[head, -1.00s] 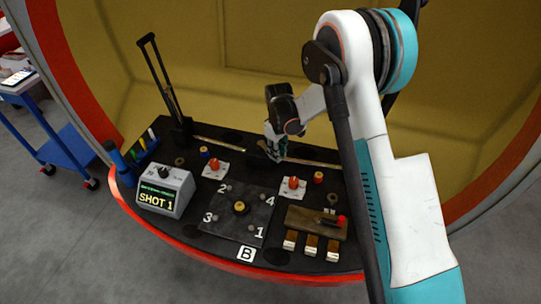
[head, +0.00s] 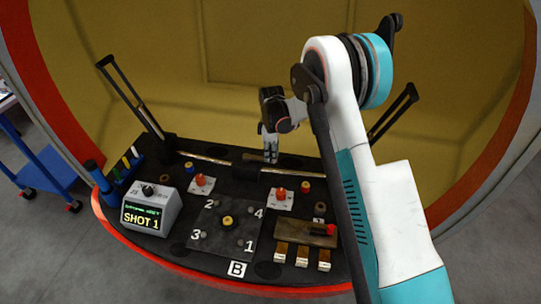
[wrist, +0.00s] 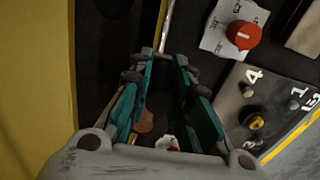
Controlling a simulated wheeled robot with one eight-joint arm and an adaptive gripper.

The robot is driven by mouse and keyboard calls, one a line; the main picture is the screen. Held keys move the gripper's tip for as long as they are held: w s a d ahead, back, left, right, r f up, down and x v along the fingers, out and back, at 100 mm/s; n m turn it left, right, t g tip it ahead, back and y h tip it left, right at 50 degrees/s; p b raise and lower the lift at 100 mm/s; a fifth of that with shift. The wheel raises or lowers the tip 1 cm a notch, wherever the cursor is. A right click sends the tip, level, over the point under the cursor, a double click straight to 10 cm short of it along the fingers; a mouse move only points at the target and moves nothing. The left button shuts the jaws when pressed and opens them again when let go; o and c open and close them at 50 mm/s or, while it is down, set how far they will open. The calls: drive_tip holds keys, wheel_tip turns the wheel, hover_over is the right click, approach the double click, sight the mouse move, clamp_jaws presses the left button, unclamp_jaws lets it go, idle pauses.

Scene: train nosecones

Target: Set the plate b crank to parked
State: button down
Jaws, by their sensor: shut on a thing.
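Plate B is the dark square panel (head: 222,243) numbered 1 to 4, with a white B label (head: 237,269) at its front and a yellow knob (head: 227,222) at its centre. The plate also shows in the wrist view (wrist: 285,85). I cannot tell for sure which part is its crank. My gripper (head: 270,158) points down behind plate B, close to the rod and dark block (head: 245,172) at the back of the bench. In the wrist view its teal fingers (wrist: 160,75) stand a gap apart around something dark, whose shape I cannot make out.
Two orange knobs on white labels (head: 201,183) (head: 281,195) stand behind the plate. A tall black handle rises at the left (head: 125,85), another at the right (head: 395,112).

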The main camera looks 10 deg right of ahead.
drive_tip(key=shift+w+d, duration=0.1)
idle(0.3)
drive_tip(key=c, duration=1.4)
unclamp_jaws()
drive_tip(key=shift+c, duration=0.2)
drive_tip(key=shift+r, duration=0.1)
wheel_tip(320, 180, up, 12)
drive_tip(key=shift+f, duration=0.1)
